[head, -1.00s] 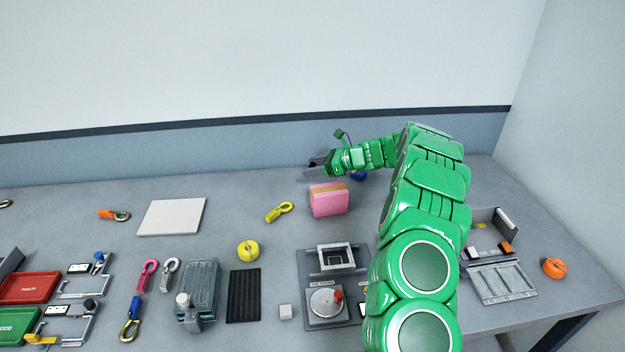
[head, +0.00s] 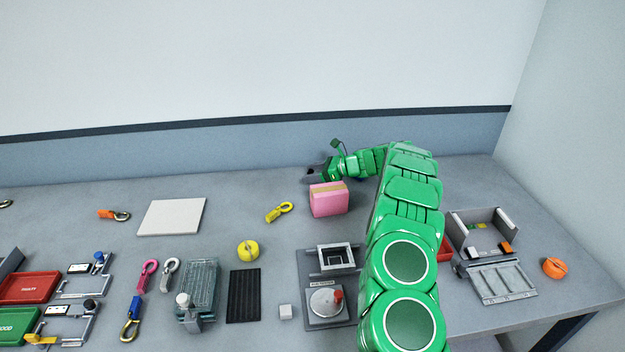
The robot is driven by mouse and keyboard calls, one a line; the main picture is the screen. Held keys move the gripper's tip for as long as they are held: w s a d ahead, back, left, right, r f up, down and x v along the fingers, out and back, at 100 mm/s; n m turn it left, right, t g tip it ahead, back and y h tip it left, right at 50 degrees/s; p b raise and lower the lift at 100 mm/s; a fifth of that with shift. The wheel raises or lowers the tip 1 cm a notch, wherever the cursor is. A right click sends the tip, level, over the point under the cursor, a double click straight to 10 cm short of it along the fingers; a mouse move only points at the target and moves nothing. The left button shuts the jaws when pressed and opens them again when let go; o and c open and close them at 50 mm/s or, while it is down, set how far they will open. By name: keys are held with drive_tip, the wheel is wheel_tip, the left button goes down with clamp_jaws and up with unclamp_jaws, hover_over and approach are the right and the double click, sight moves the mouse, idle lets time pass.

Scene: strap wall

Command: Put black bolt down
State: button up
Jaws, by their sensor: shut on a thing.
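My gripper (head: 313,172) is at the back of the grey table, behind and just left of the top of a pink block with a tan band (head: 328,199). It points left and sits low, close to the table surface. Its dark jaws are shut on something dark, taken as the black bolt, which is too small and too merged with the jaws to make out. I cannot tell whether it touches the table.
A yellow carabiner (head: 279,212) lies left of the pink block. A tester with a round dial (head: 326,301) is in front. An open grey box (head: 483,232) stands right.

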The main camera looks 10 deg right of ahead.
drive_tip(key=shift+f, duration=1.2)
drive_tip(key=o, duration=1)
drive_tip(key=shift+f, duration=0.15)
drive_tip(key=shift+o, duration=0.2)
